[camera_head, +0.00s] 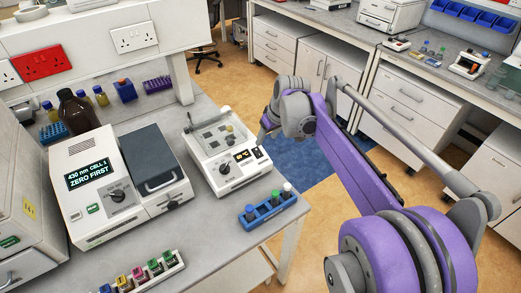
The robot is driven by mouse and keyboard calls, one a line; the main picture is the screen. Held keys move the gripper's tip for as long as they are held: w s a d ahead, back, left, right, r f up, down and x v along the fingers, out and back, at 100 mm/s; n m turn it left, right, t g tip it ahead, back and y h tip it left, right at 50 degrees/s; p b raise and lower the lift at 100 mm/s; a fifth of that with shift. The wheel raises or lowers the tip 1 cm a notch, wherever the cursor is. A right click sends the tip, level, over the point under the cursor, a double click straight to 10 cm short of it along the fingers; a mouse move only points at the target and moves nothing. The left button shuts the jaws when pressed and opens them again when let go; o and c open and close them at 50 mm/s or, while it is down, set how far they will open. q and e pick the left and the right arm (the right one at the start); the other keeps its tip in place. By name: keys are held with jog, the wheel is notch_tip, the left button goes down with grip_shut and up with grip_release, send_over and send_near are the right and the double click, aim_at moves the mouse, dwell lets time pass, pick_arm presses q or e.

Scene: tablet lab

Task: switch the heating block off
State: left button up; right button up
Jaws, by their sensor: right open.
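The heating block (203,138) is a white bench unit near the right edge of the grey bench. It has a grey top plate with a few small items in it and a sloped front panel. The panel carries two small dark displays with orange marks and a dark knob (224,169); the switch's state is too small to tell. My right arm reaches in from the lower right. My right gripper (265,131) is just right of the heating block, apart from the knob, and partly hidden by its own wrist. It is open. My left gripper is not in view.
A white photometer (82,206) with a lit display stands left of the heating block. A blue rack (270,213) with vials stands in front of it, at the bench's right edge. A white rack (152,276) of coloured-capped vials lies at the front. A brown bottle (76,112) stands behind.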

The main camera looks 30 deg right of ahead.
aim_at(259, 153)
jog(key=x, duration=1)
grip_shut()
